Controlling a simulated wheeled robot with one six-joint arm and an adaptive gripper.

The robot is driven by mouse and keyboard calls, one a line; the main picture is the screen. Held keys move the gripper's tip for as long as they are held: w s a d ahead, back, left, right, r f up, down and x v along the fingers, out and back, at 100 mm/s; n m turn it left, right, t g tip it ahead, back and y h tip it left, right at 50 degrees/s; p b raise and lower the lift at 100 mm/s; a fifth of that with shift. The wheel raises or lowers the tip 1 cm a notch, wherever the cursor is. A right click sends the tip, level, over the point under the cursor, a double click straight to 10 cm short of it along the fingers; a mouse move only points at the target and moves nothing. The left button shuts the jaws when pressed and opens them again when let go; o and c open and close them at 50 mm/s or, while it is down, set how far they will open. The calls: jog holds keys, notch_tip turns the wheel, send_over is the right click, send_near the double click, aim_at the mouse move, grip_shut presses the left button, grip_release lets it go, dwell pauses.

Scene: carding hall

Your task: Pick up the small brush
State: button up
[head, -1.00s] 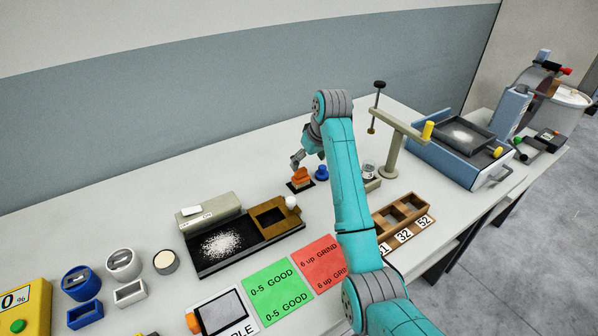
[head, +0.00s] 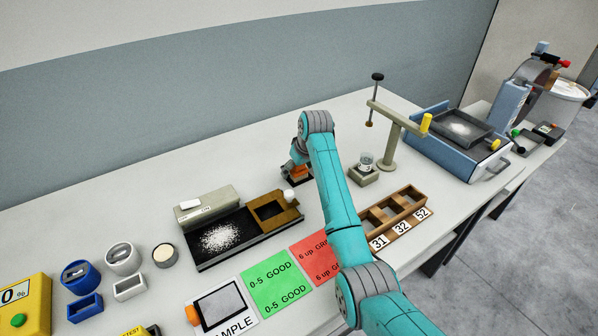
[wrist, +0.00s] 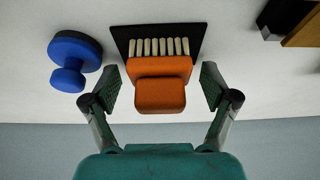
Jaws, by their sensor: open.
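The small brush (wrist: 160,88) has an orange handle and a row of pale bristles. It lies on a black mat (wrist: 192,30) in the wrist view. In the head view the brush (head: 297,172) shows only partly, behind my arm. My gripper (wrist: 160,82) is open, with one finger on each side of the orange handle. Gaps show between the handle and both fingers. In the head view my gripper (head: 288,168) is low over the table at the brush, partly hidden.
A blue knobbed weight (wrist: 72,60) stands close beside the left finger in the wrist view. A black tray (head: 240,238) with white material and a brown box (head: 262,199) lies nearby in the head view. A stand (head: 392,150) with a glass cup is to the right.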

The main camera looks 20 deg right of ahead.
jog(key=c, duration=1.3)
notch_tip(320, 180, up, 10)
jog(key=shift+r, duration=0.1)
